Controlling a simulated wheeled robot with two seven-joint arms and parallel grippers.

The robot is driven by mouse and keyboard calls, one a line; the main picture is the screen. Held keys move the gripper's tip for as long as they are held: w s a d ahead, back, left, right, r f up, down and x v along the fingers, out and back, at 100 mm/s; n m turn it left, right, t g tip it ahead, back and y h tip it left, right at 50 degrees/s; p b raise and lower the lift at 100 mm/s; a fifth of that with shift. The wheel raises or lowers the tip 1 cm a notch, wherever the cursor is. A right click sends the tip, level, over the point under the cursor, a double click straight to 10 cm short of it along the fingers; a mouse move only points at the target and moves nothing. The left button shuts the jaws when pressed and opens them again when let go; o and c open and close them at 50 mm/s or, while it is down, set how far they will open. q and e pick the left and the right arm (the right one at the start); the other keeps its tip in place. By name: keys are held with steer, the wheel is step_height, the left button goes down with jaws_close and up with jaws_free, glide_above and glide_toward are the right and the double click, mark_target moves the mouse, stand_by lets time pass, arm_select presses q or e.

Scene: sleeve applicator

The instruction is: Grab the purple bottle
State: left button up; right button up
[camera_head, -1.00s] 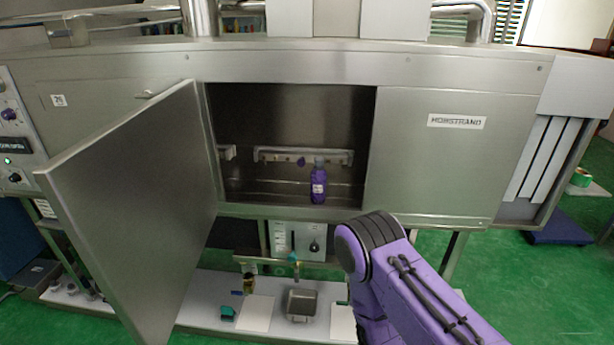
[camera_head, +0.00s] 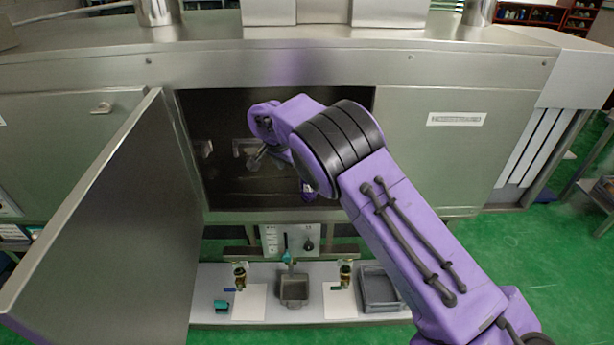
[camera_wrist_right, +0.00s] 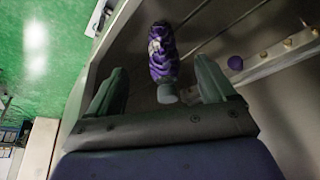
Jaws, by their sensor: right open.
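The purple bottle (camera_wrist_right: 161,50) shows in the right wrist view with its grey cap (camera_wrist_right: 167,93) toward my gripper. In the head view only a small part of the bottle (camera_head: 308,190) shows inside the cabinet opening, mostly hidden behind my purple right arm. My right gripper (camera_wrist_right: 163,75) is open, with one finger on each side of the line to the bottle. The cap end lies between the fingers; I cannot tell whether either finger touches it. In the head view the right gripper (camera_head: 257,158) reaches into the opening. My left gripper is not in view.
The open cabinet door (camera_head: 110,215) stands out on the left. The closed steel panel (camera_head: 430,150) bounds the opening on the right.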

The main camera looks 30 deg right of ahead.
steer(key=d, duration=0.2)
steer(key=w+d+p, duration=0.1)
steer(key=d, duration=0.1)
steer(key=w+d+p, duration=0.1)
steer(key=d, duration=0.1)
steer(key=shift+w, duration=0.15)
steer(key=p+x, duration=0.2)
steer(key=x, duration=0.2)
steer(key=shift+w+d+f, duration=0.15)
steer(key=shift+d+f, duration=0.3)
steer(key=shift+f, duration=0.25)
steer(key=shift+r, duration=0.15)
steer(key=c, duration=1)
jaws_close()
